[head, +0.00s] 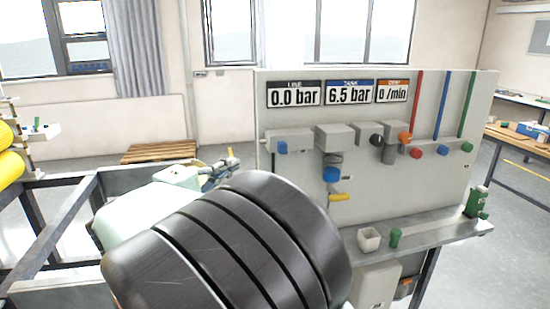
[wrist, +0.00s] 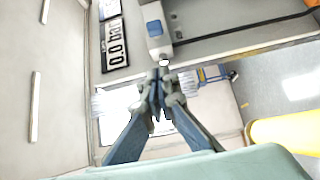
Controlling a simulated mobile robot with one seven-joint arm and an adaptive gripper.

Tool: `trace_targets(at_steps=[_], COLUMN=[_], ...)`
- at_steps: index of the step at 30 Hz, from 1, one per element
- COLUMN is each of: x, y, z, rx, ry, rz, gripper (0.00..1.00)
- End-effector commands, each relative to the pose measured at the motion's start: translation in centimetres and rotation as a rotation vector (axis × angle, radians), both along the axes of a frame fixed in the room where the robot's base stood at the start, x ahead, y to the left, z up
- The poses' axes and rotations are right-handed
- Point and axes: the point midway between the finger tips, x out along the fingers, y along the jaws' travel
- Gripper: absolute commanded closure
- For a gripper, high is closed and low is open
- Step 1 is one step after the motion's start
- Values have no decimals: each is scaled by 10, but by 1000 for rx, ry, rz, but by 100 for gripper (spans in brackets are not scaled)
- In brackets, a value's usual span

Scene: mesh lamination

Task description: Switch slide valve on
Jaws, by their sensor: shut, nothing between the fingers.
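The panel (head: 360,190) carries a grey block with a blue part (head: 282,147) at its left end, under the LINE display. It looks like the slide valve, though no label on it is readable. The block's blue part (wrist: 154,28) also shows in the wrist view, at the top centre. My gripper (head: 235,158) is left of the panel in the head view, apart from the blue part. In the wrist view my gripper (wrist: 158,75) has its fingertips together and empty, just below the block. Whether the tips touch the block cannot be told.
The LINE display (head: 294,94) reads 0.0 bar and the TANK display (head: 349,91) 6.5 bar. A blue knob (head: 331,174) and yellow lever (head: 339,197) sit right of the block.

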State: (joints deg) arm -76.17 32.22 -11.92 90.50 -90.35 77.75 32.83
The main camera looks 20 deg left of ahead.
Motion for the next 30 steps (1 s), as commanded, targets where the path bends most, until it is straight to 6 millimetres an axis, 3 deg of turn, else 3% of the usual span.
trace_targets(at_steps=[14,21,30], x=[93,107,110], y=[-24,-51,-56], z=[2,1,0], rx=[-2,-1,-1], ry=[-1,0,0], rz=[-4,-2,0], gripper=[100,100,100])
